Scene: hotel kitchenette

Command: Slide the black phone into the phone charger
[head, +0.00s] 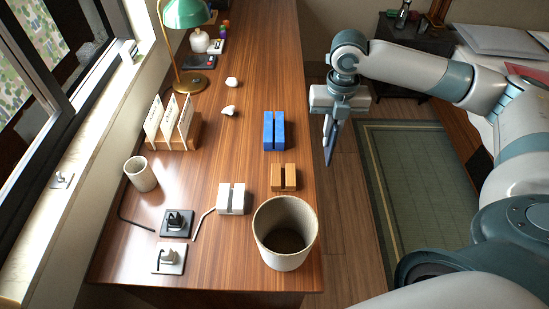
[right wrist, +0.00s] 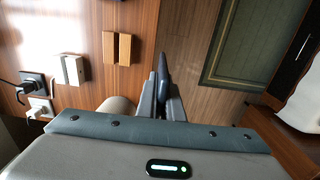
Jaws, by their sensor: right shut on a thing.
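My right gripper (head: 333,125) is off the right edge of the desk, over the floor, pointing down. It is shut on a thin dark slab, the black phone (head: 329,150), which stands edge-on below the fingers. In the right wrist view the phone (right wrist: 163,77) sits between the fingers (right wrist: 162,98). The likely phone charger is a white slotted block (head: 232,199) with a pale cable, on the desk to the lower left of the gripper. It also shows in the right wrist view (right wrist: 69,70). Its slot looks empty. My left gripper is not in view.
An orange slotted block (head: 284,177) and a blue one (head: 273,131) stand near the desk's right edge. A large round bin (head: 285,233) stands at the desk's near right. Two plug sockets (head: 176,223) (head: 170,258), a cup (head: 141,173) and a card holder (head: 172,131) are left.

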